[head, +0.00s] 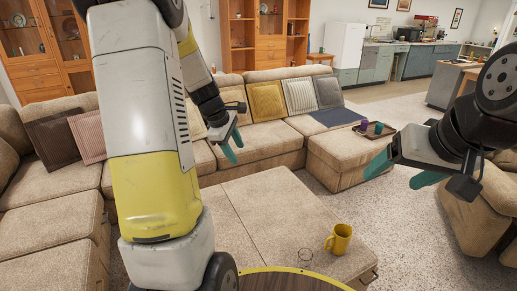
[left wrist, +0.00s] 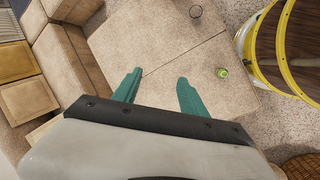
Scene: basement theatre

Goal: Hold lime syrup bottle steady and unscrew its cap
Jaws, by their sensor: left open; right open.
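A small green item (left wrist: 222,72), seen from above in the left wrist view, is probably the lime syrup bottle; its cap cannot be made out. It is on or beside the beige cushioned surface, to the right of my left fingers. I cannot find it in the head view, where my own arm covers much of the left middle. My left gripper (head: 234,147) is open and empty above the sofa area; its spread teal fingers also show in the left wrist view (left wrist: 157,85). My right gripper (head: 399,172) is open and empty at the right, apart from any bottle.
A tray (head: 374,131) with cups sits on the sofa. Bare floor (head: 330,200) lies right of the ottoman.

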